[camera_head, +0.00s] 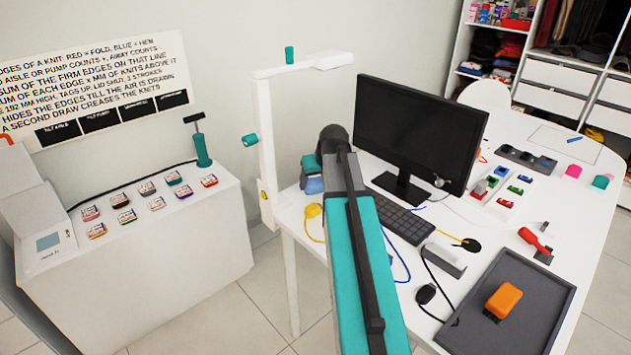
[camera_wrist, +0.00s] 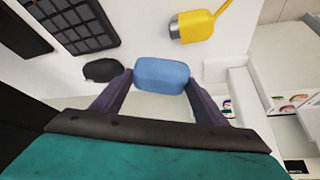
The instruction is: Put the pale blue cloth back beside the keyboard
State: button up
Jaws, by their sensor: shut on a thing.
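My gripper (camera_wrist: 160,84) is shut on the pale blue cloth (camera_wrist: 161,75), with one dark finger at each side of it. The cloth looks like a small rounded, folded pad. In the head view the cloth (camera_head: 314,186) shows near the left edge of the white table, left of my arm, which hides part of that area. The keyboard (camera_head: 405,218) lies in front of the monitor, to the right of the cloth. In the wrist view the keyboard (camera_wrist: 78,25) is at upper left, apart from the cloth. I cannot tell whether the cloth touches the table.
A small black object (camera_wrist: 103,70) is close to the left finger. The monitor (camera_head: 420,130) stands behind the keyboard. A white post (camera_head: 268,150) rises left of the table. A dark tray (camera_head: 520,305) holds an orange block.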

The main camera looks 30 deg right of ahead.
aim_at(316, 182)
jog(key=shift+w+d+f+p, duration=0.15)
jog(key=shift+w+d, duration=0.15)
jog(key=shift+w, duration=0.25)
jog(key=shift+w+d+r+p, duration=0.1)
jog(key=shift+w+d, duration=0.15)
jog(key=shift+w, duration=0.35)
jog(key=shift+w+d+f+p, duration=0.15)
jog(key=shift+w+d, duration=0.15)
jog(key=shift+w, duration=0.25)
jog(key=shift+w+d, duration=0.25)
jog(key=shift+w, duration=0.25)
jog(key=shift+s+f+p, duration=0.15)
jog(key=shift+f+p, duration=0.75)
jog(key=shift+f, duration=0.85)
jog(key=shift+f, duration=0.1)
jog(key=o, duration=0.6)
jog(key=shift+o, duration=0.2)
jog(key=shift+a+r, duration=0.1)
jog(key=shift+r, duration=0.15)
jog(key=shift+b+v, duration=1.3)
jog(key=shift+v, duration=4.55)
